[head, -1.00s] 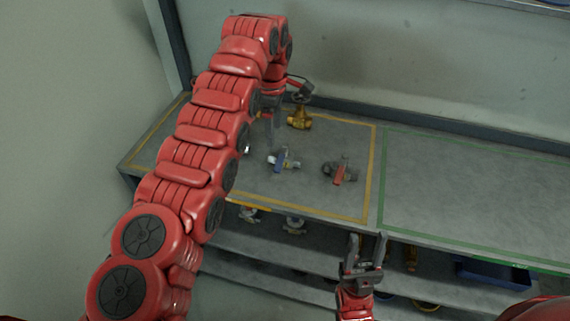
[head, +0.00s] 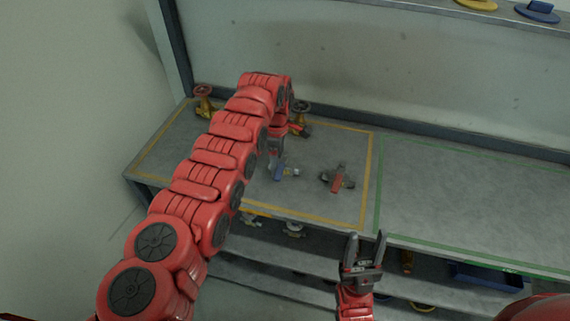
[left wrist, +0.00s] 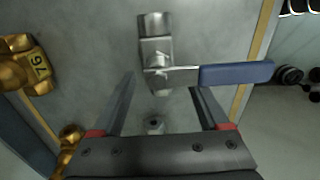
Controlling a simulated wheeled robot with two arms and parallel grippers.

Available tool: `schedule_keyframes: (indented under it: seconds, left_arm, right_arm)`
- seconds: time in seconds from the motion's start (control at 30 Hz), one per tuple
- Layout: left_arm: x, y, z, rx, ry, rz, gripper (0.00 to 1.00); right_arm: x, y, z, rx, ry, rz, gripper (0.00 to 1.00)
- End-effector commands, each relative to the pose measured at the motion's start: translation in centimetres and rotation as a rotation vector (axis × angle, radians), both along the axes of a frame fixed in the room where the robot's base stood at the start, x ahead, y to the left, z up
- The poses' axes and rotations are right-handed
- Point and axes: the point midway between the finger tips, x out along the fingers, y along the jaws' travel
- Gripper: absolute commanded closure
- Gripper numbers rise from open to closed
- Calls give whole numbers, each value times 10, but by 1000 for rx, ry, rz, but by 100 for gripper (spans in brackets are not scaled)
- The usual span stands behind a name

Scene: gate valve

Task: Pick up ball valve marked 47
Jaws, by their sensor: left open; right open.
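A ball valve with a blue lever (head: 280,173) lies on the grey table. In the left wrist view its metal body (left wrist: 157,50) stands upright in the picture, with the blue lever to the right. My left gripper (left wrist: 162,85) is open over it, one finger on each side of its lower part; I cannot tell whether they touch. A ball valve with a red lever (head: 338,180) lies to the right. I can read no 47 on either. A brass valve (left wrist: 35,68) beside my left gripper is marked 76. My right gripper (head: 366,242) is open and empty in front of the table.
A brass valve with a red handwheel (head: 203,98) stands at the table's back left; another with a dark handwheel (head: 301,112) stands behind the blue-levered valve. The green-lined table area (head: 470,195) is clear. More valves and a blue bin (head: 490,277) sit on lower shelves.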

Motion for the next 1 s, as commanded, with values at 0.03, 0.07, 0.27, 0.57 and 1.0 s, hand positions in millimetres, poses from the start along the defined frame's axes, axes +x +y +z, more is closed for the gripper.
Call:
schedule_keyframes:
  seconds: [0.03, 0.07, 0.27, 0.57, 1.0]
  left_arm:
    - [0, 0, -1, 0, 0, 0, 22]
    - [0, 0, -1, 0, -1, 0, 22]
    - [0, 0, 0, 0, 0, 0, 39]
    - [0, 0, 0, 0, 0, 0, 93]
    - [0, 0, 0, 0, 0, 0, 100]
  right_arm:
    - [0, 0, 0, 0, 0, 0, 50]
    - [0, 0, 0, 0, 0, 0, 50]
    - [0, 0, 0, 0, 0, 0, 50]
    - [0, 0, 0, 0, 0, 0, 50]
    - [0, 0, 0, 0, 0, 0, 50]
